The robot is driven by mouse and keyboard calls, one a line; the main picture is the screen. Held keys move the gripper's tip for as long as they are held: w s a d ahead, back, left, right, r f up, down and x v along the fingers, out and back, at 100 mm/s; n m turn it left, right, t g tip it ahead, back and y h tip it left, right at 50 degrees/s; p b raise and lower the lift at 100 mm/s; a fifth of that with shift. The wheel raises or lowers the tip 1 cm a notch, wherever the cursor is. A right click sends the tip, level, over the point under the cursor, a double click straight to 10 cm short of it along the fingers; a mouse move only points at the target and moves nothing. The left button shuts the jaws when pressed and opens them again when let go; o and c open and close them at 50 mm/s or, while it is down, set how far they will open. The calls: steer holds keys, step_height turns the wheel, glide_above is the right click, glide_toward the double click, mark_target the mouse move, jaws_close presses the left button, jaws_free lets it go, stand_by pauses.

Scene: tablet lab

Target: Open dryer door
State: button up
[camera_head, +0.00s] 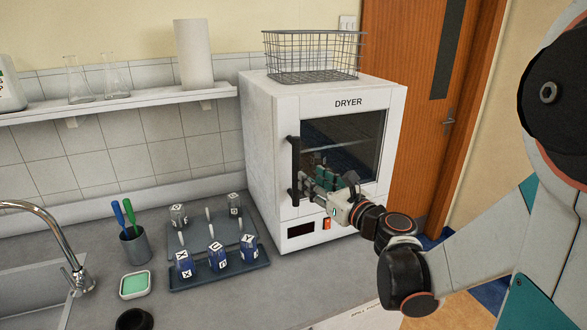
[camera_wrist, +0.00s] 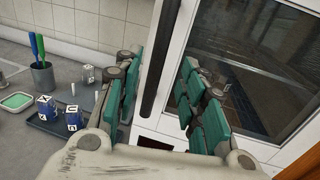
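The white dryer (camera_head: 272,130) stands on the counter, with its dark-windowed door (camera_head: 342,140) shut. A black vertical handle (camera_head: 295,165) runs along the door's left edge. My gripper (camera_head: 312,186) is in front of the lower part of the handle. In the wrist view, my gripper (camera_wrist: 160,72) is open, with one green-padded finger on each side of the handle (camera_wrist: 157,62). Gaps show between the handle and both fingers, and nothing is held.
A wire basket (camera_head: 312,55) sits on top of the dryer. A rack tray (camera_head: 218,272) with several marked bottles lies on the counter to the left, near a pen cup (camera_head: 135,248) and a green-filled dish (camera_head: 135,285). A wooden door (camera_head: 415,60) is behind on the right.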

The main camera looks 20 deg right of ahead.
mark_target(298, 169)
steer(key=x, duration=0.8)
steer(key=shift+w+a+b, duration=0.1)
steer(key=shift+w+b, duration=0.2)
steer(key=shift+b, duration=0.05)
steer(key=shift+c, duration=0.4)
jaws_close()
